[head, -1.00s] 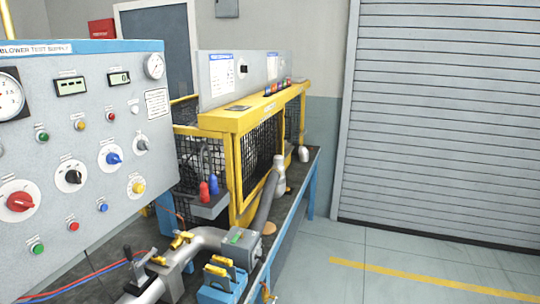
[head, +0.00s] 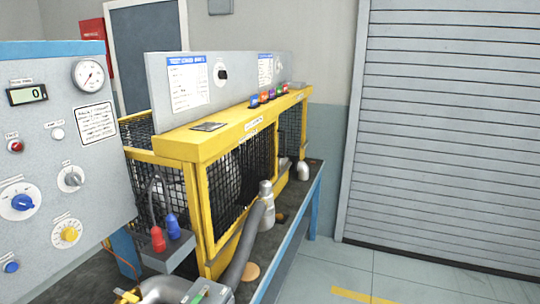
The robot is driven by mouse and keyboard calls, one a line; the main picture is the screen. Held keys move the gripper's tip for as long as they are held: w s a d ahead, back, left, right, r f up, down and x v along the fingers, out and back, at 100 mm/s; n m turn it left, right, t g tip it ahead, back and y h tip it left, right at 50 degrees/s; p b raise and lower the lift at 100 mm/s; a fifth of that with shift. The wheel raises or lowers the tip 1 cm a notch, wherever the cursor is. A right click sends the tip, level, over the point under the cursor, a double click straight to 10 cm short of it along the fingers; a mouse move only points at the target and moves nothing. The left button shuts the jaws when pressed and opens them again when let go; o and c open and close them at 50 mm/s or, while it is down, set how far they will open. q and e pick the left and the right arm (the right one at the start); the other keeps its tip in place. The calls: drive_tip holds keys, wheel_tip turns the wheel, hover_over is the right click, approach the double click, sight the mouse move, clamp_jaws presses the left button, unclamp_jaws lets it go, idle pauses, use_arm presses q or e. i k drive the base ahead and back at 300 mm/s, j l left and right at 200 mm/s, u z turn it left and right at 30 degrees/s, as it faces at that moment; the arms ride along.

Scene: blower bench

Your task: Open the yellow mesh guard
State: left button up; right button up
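The yellow mesh guard (head: 205,205) stands on the bench in the middle of the head view. It has a yellow frame with black wire mesh panels (head: 240,175) and a wide yellow top rail (head: 225,128). Its front panels look closed in their frame. Dark and grey machine parts show dimly behind the mesh. Neither of my grippers is in view.
A grey control panel (head: 60,150) with knobs and gauges fills the left. A grey hose (head: 247,240) and a metal fitting (head: 266,205) stand in front of the guard. Red and blue plugs (head: 158,239) sit on a grey box. Open floor (head: 400,275) lies right of the bench.

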sight(213, 249)
drive_tip(key=i+l+u, duration=0.35)
drive_tip(key=i+l, duration=1.55)
drive_tip(key=l, duration=0.1)
